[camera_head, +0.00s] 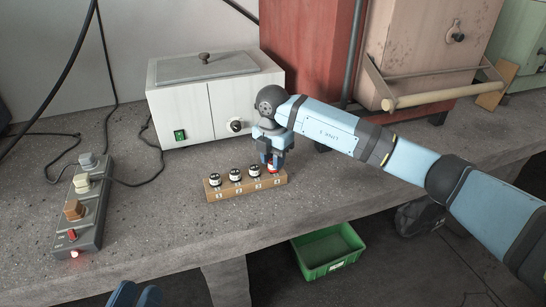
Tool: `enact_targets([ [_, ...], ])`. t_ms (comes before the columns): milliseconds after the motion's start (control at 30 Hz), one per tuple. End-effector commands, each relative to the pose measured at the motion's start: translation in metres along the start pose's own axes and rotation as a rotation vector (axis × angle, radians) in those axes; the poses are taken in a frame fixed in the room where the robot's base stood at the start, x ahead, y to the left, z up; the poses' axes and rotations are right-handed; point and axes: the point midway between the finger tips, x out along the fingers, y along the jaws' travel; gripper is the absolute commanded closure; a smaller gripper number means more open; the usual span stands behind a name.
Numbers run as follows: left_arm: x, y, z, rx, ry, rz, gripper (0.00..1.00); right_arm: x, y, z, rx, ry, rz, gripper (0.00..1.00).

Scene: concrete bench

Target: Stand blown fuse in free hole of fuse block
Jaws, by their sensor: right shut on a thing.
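The fuse block (230,194) is a tan wooden bar with numbered front labels, lying on the bench. Three black-and-white fuses (235,175) stand upright in it from the left end to the middle.
A white box with a green switch (205,100) stands behind the block. A grey switch box (80,210) with cables is at left. Red and beige cabinets (415,45) stand at the back right. A green crate (328,250) is below the bench's front edge. Bench left of the block is clear.

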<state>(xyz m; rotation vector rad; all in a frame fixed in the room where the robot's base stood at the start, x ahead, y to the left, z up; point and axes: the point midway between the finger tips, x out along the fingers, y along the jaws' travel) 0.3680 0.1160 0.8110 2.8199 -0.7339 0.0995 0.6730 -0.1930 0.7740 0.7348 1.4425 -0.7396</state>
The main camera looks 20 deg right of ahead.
Motion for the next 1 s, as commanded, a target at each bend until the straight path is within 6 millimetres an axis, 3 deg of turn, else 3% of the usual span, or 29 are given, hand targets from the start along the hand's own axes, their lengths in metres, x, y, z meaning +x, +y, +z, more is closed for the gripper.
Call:
enact_targets([
  [433, -0.0001, -0.0001, 0.0006, 0.0, 0.0, 0.0, 0.61, 0.0032, 0.0, 0.0001, 0.0, 0.0, 0.0, 0.96],
  [467, -0.0001, -0.0001, 0.0006, 0.0, 0.0, 0.0, 0.61, 0.0032, 0.0, 0.0001, 0.0, 0.0, 0.0, 0.65],
  [567, -0.0001, -0.0001, 0.0006, 0.0, 0.0, 0.0, 0.61, 0.0031, 0.0, 0.0001, 0.0, 0.0, 0.0, 0.42],
  [967, -0.0008, 0.0002, -0.0023, 0.001, 0.029, -0.001, 0.61, 0.0031, 0.0, 0.0, 0.0, 0.0, 0.0, 0.42],
  [1000, -0.0007, 0.0009, -0.0064, 0.002, 0.039, -0.002, 0.61, -0.0052, 0.0004, 0.0003, 0.0, -0.001, 0.002, 0.42],
])
